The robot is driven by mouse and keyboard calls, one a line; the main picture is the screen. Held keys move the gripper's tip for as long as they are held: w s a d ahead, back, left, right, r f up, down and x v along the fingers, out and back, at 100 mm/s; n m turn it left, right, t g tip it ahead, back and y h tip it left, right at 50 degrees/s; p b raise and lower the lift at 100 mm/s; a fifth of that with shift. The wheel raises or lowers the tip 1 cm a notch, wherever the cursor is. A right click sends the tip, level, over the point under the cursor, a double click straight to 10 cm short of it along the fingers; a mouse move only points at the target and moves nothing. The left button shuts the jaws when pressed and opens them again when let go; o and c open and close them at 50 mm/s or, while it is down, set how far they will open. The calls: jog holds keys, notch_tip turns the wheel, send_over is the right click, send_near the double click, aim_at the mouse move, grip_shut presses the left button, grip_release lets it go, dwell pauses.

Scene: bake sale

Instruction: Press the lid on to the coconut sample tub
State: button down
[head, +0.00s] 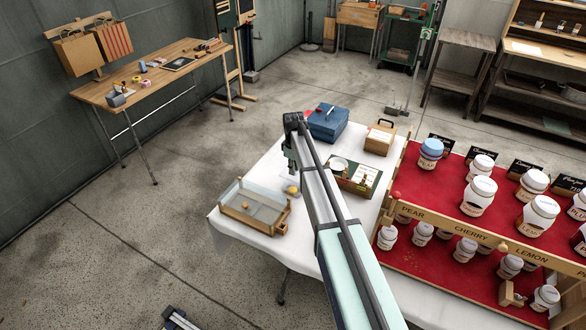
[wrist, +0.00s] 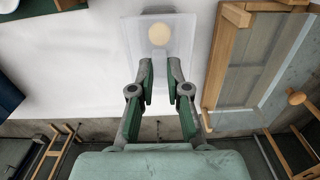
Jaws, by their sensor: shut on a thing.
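My gripper (wrist: 161,70) is shut on a narrow clear strip at the near edge of a translucent square lid (wrist: 132,40). A round cream-yellow spot shows through or on the lid's middle. In the head view my gripper (head: 292,172) points down over the white table, with a small yellowish thing (head: 292,190) just below it. I take this to be the lid or the coconut sample tub; no label is readable. The tub cannot be told apart from the lid, so I cannot tell whether they touch.
A wooden tray with a clear panel (head: 232,212) stands left of my gripper, close by. A green tray (head: 368,190) is to the right, with a blue box (head: 327,125) behind. A red stepped stand (head: 405,184) with several jars fills the right side.

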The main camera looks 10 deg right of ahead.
jog(key=shift+w+a+f+b, duration=0.1)
jog(key=shift+f+b, duration=0.1)
jog(key=shift+f, duration=0.3)
jog(key=shift+w+a+f+b, duration=0.1)
jog(key=shift+f+b, duration=0.05)
jog(key=shift+f, duration=0.35)
jog(key=shift+f+b, duration=0.8)
jog(key=shift+f, duration=1.15)
jog(key=shift+f+b, duration=0.35)
jog(key=shift+f, duration=0.1)
dwell(0.4)
jog(key=c, duration=1.1)
grip_release()
jog(key=shift+o, duration=0.2)
jog(key=shift+r, duration=0.1)
jog(key=shift+r+p, duration=1)
jog(key=shift+r, duration=1.4)
